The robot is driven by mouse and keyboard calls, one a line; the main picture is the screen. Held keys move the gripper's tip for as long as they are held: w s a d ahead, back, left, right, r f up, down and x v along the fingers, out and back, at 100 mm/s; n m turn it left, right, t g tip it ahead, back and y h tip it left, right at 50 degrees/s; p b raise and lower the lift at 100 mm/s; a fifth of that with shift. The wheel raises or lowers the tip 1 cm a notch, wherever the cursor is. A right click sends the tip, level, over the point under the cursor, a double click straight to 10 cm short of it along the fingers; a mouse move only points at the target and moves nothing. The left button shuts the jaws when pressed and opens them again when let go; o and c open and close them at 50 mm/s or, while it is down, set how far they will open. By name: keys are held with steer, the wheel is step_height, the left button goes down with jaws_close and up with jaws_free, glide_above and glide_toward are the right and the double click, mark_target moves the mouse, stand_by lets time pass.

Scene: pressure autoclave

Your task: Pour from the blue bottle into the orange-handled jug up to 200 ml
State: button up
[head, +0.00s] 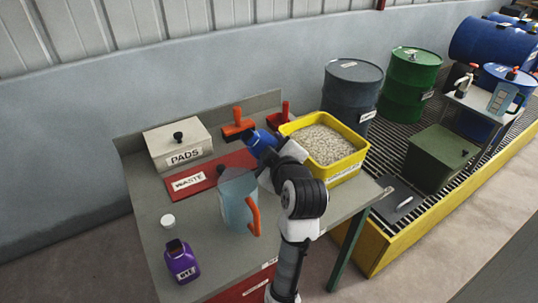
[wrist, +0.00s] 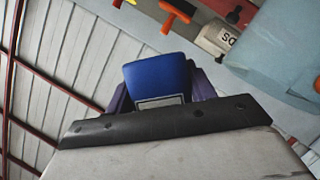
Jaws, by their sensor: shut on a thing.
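The blue bottle (head: 262,143) is held tilted in my gripper (head: 268,163), above and behind the jug in the head view. In the wrist view the bottle's blue end (wrist: 157,76) shows between the dark fingers, which are shut on it. Its mouth and any stream are hidden. The clear, pale-blue jug (head: 236,207) with an orange handle (head: 254,216) stands upright on the bench, left of my arm. Its wall also fills the upper right of the wrist view (wrist: 285,50). Its scale and liquid level cannot be read.
A red WASTE tray (head: 205,178), PADS box (head: 178,144), orange-red brush (head: 237,125) and yellow granule bin (head: 325,147) lie behind. Drums (head: 352,90) stand beyond the bench.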

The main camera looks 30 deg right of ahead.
steer(key=shift+d+f+n+h+b, duration=0.1)
steer(key=shift+d+n+h+b, duration=0.25)
steer(key=shift+n+b, duration=0.4)
steer(key=shift+d+b, duration=0.15)
steer(key=shift+b, duration=0.55)
steer(key=shift+d+f+n+t+h+b, duration=0.15)
steer(key=shift+n+t+h+b, duration=0.1)
steer(key=shift+n+b, duration=0.45)
steer(key=shift+d+r+n+t+h+b, duration=0.1)
steer(key=shift+n+t+h+b, duration=0.2)
steer(key=shift+b, duration=0.55)
steer(key=shift+f+n+t+h+b, duration=0.15)
steer(key=shift+n+t+b, duration=0.1)
steer(key=shift+n+b, duration=0.65)
steer(key=shift+f+n+t+h+b, duration=0.15)
steer(key=shift+n+b, duration=0.3)
steer(key=shift+b, duration=0.75)
stand_by(2.9)
